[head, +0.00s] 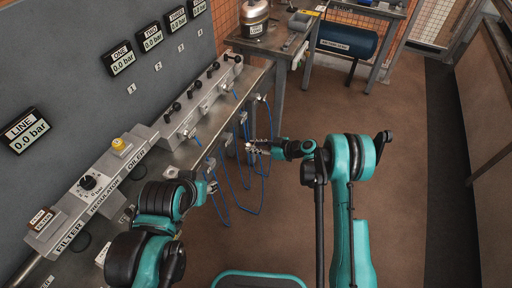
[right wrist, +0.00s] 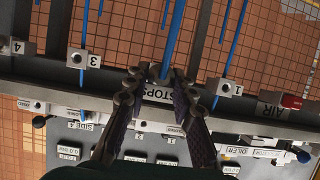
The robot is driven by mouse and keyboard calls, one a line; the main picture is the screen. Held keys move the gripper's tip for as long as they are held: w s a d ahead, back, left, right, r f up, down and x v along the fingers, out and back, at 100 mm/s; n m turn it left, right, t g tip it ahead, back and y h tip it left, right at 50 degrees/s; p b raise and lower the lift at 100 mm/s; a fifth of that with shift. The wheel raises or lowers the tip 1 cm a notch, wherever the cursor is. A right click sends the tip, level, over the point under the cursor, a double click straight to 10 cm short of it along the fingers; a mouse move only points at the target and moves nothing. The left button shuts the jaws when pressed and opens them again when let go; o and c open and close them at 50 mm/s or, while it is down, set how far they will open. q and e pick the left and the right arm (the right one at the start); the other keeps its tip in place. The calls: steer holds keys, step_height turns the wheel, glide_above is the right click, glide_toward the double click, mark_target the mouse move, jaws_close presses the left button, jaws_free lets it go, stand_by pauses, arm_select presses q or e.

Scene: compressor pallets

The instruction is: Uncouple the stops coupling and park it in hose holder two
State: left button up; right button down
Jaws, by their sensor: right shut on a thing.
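My right gripper (head: 254,147) reaches in from the right to the hose rack in the head view. In the right wrist view its fingers (right wrist: 155,88) are closed around the stops coupling (right wrist: 154,73), at the end of a blue hose (right wrist: 172,35). A white STOPS label (right wrist: 158,95) shows between the fingers. The grip is at the rail between holder three (right wrist: 83,60) and holder one (right wrist: 226,88); holder two is hidden there, so I cannot tell whether the coupling is seated. My left gripper (head: 210,187) is over the bench front; its jaws are too small to judge.
Holder four (right wrist: 16,46) is further left on the rail. Several blue hoses (head: 222,190) hang below the bench edge. The valve manifold (head: 200,97) and regulator block (head: 102,185) stand on the bench. The brown floor (head: 410,130) at right is clear.

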mark_target(231, 140)
steer(key=shift+w+a, duration=0.3)
steer(key=shift+a, duration=0.45)
steer(key=shift+w+a, duration=0.25)
steer(key=shift+a, duration=0.55)
steer(key=shift+w+a, duration=0.3)
steer(key=shift+a, duration=0.45)
steer(key=shift+w+a, duration=0.25)
steer(key=shift+a, duration=0.4)
steer(key=shift+w+a, duration=0.2)
steer(key=shift+a, duration=0.45)
steer(key=c, duration=1.2)
jaws_free()
steer(key=shift+d, duration=0.15)
steer(key=v, duration=1.2)
